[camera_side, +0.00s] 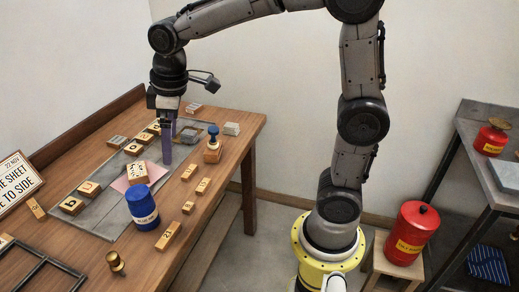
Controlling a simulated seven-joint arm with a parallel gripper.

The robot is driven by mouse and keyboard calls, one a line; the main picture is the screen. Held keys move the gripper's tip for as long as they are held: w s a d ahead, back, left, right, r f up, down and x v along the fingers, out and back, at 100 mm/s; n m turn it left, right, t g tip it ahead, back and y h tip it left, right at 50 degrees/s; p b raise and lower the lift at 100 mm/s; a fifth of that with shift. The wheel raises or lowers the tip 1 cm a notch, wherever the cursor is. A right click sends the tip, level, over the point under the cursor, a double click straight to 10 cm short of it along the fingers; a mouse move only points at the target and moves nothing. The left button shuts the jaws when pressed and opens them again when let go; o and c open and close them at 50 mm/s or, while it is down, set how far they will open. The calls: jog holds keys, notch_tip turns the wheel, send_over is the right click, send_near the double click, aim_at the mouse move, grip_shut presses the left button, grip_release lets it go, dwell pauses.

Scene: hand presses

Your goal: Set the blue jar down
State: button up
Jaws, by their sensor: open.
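The blue jar (143,210) has a pale label and stands upright on the wooden table, at the near edge of the grey slab, beside a pink sheet (122,184). It appears to rest on the surface, and nothing holds it. My gripper (170,148) has purple fingers pointing down. It is open and empty, behind and to the right of the jar in the picture, clear of it. The gap between the fingers is seen mostly edge-on.
Lettered wooden blocks (72,205) lie along the grey slab (106,209), with smaller blocks on the right. A block with a spotted top (137,172) stands just behind the jar. A blue-knobbed stamp (212,145), a brass-topped stamp (116,262) and a black frame (45,272) are nearby.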

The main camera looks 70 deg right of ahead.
jog(key=s+d+m+t, duration=0.2)
jog(key=s+m, duration=0.3)
jog(key=s, duration=1.5)
jog(key=shift+d+t, duration=0.35)
jog(key=shift+t, duration=0.35)
jog(key=shift+f, duration=0.1)
